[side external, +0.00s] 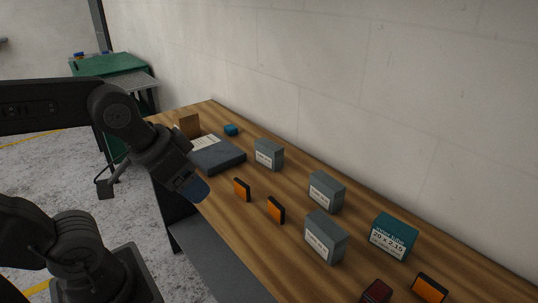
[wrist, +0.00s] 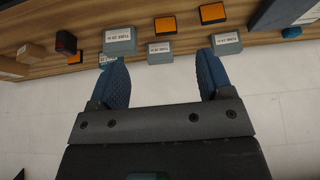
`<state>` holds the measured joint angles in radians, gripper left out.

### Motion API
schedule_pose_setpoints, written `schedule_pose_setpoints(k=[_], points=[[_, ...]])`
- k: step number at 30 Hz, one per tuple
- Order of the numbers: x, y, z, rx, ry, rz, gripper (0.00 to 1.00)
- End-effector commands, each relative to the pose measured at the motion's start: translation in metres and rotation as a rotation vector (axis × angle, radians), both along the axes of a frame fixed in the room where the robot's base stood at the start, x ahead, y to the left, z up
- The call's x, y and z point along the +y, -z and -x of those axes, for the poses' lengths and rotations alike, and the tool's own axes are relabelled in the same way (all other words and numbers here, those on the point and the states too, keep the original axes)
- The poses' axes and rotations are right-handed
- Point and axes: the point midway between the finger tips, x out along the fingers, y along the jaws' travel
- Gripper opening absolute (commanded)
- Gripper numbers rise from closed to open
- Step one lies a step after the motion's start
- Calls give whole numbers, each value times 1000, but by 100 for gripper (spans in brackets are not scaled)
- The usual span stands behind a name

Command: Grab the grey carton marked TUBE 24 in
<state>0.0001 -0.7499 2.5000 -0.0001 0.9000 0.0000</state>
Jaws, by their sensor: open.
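Three grey cartons with white labels stand on the wooden bench: a far one (side external: 268,153), a middle one (side external: 326,190) and a near one (side external: 325,236). In the wrist view they show upside down, the far one at right (wrist: 227,48), the middle one (wrist: 159,58) and the near one at left (wrist: 120,49). Their labels seem to begin with TUBE, but I cannot tell for certain which reads 24. My gripper (side external: 196,190) is open and empty at the bench's left edge, apart from all the cartons. Its blue fingers (wrist: 162,85) spread wide in the wrist view.
A teal box (side external: 394,237) stands near the wall, right of the grey cartons. Orange-faced blocks (side external: 242,190) (side external: 276,210) (side external: 429,288) and a dark red block (side external: 376,292) stand around. A flat dark box (side external: 218,155), a brown box (side external: 190,125) and a blue item (side external: 231,130) occupy the far end.

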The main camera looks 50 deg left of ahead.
Motion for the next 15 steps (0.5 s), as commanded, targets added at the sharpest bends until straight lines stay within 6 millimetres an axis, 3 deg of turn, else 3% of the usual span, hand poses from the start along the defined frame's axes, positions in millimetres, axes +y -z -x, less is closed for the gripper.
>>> schedule_pose_setpoints(k=[10, 15], points=[[1, -2, -2, 2, 7, -6, 78], [8, -21, -31, 42, 104, -85, 78]])
